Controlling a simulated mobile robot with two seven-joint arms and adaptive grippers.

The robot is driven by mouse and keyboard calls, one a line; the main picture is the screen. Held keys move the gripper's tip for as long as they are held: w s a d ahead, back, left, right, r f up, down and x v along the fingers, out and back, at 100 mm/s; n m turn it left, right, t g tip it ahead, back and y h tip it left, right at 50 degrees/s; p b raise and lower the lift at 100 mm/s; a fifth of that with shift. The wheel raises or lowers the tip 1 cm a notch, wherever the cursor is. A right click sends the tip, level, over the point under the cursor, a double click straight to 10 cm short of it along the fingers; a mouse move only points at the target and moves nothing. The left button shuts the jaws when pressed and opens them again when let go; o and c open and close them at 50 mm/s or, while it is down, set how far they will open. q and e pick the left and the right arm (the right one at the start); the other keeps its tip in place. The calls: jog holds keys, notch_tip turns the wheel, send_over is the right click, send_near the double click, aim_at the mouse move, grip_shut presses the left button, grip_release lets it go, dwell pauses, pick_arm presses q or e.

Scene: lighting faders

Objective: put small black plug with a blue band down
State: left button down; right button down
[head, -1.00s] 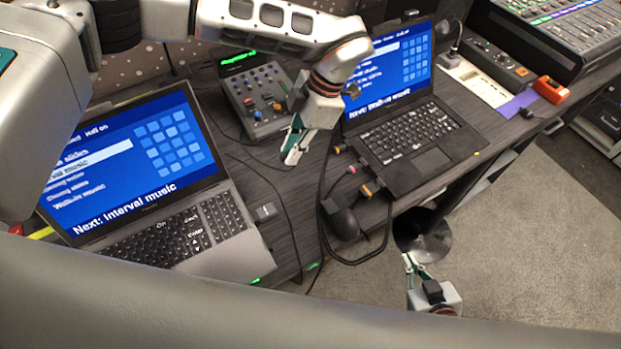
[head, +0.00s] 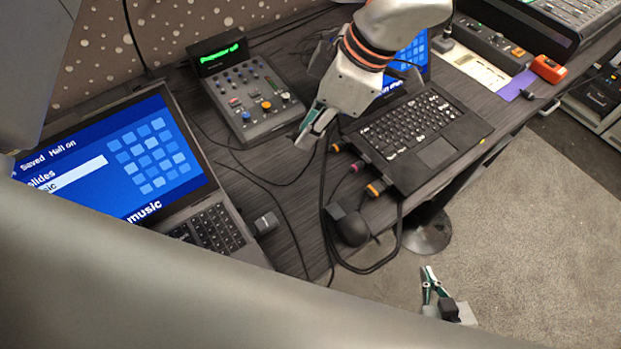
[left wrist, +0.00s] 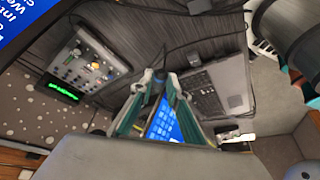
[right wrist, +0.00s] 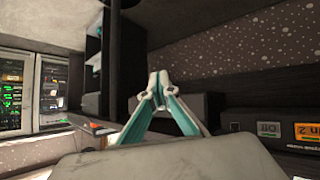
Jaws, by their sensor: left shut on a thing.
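My left gripper (head: 316,122) is above the desk, between the control box and the right laptop. In the left wrist view its fingertips (left wrist: 158,80) are nearly together, with a small dark thing between them. I take this to be the black plug, but its blue band cannot be made out and the fingers hide most of it. My right gripper (head: 428,272) is low over the grey floor, away from the desk. In the right wrist view its fingertips (right wrist: 157,84) meet with nothing visible between them.
The right laptop (head: 440,153) has several coloured-ended cable plugs (head: 376,187) along its left edge. Black cables and a dark rounded device (head: 350,228) lie before it. The control box (head: 250,110) and left laptop (head: 212,228) stand to the left. Some desk between them is bare.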

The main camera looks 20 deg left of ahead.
pick_arm(q)
jog(key=b, duration=0.1)
send_over(304, 188)
jog(key=d, duration=0.1)
jog(key=f, duration=1.1)
jog(key=shift+d, duration=0.2)
jog(key=shift+f, duration=0.85)
jog(key=shift+f+b, duration=0.3)
jog(key=shift+f, duration=1.3)
jog(key=shift+f, duration=0.1)
jog(key=shift+f, duration=0.25)
jog(key=c, duration=2)
grip_release()
jog(key=shift+o, duration=0.4)
